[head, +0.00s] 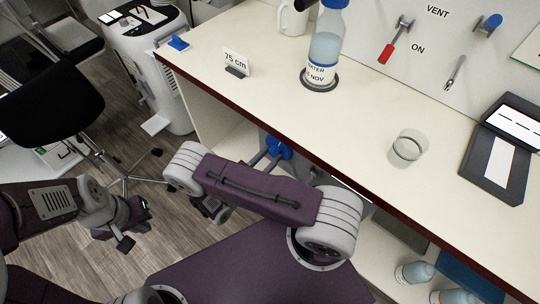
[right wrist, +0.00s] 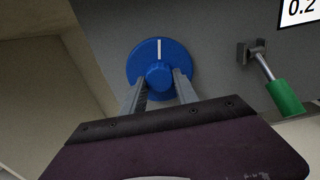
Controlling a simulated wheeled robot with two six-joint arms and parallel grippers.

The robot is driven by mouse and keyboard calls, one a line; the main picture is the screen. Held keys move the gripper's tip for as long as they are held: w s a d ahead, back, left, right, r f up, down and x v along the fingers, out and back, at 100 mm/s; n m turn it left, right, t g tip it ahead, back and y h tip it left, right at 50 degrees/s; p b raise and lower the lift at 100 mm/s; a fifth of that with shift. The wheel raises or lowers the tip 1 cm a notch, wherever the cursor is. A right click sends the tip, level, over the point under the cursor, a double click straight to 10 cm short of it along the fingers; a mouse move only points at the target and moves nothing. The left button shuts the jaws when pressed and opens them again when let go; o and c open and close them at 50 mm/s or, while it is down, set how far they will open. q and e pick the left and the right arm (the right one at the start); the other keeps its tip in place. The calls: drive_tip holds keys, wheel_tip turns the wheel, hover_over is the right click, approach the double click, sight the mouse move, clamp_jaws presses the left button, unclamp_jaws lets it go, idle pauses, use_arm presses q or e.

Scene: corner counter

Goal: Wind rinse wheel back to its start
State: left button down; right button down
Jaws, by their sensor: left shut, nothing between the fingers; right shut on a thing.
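A round blue wheel (right wrist: 159,66) with a smaller blue hub is mounted on a grey panel in the right wrist view. Its white mark points straight up. My right gripper (right wrist: 160,88) is shut on the wheel's hub, one finger on each side. In the head view the blue wheel (head: 279,148) shows partly below the counter's front edge, with my right gripper (head: 264,155) at it. My left gripper (head: 126,241) is shut and empty, low over the floor at the left.
A green-handled lever (right wrist: 284,95) sits right of the wheel, below a sign (right wrist: 301,9) reading 0.2. On the counter (head: 270,110) stand a water bottle (head: 325,48), a glass (head: 408,148) and a 75 cm card (head: 236,62). A black chair (head: 50,110) stands left.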

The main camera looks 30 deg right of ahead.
drive_tip(key=n, duration=0.3)
drive_tip(key=c, duration=0.9)
unclamp_jaws()
drive_tip(key=shift+c, duration=0.2)
drive_tip(key=v, duration=0.9)
drive_tip(key=shift+s+a, duration=0.1)
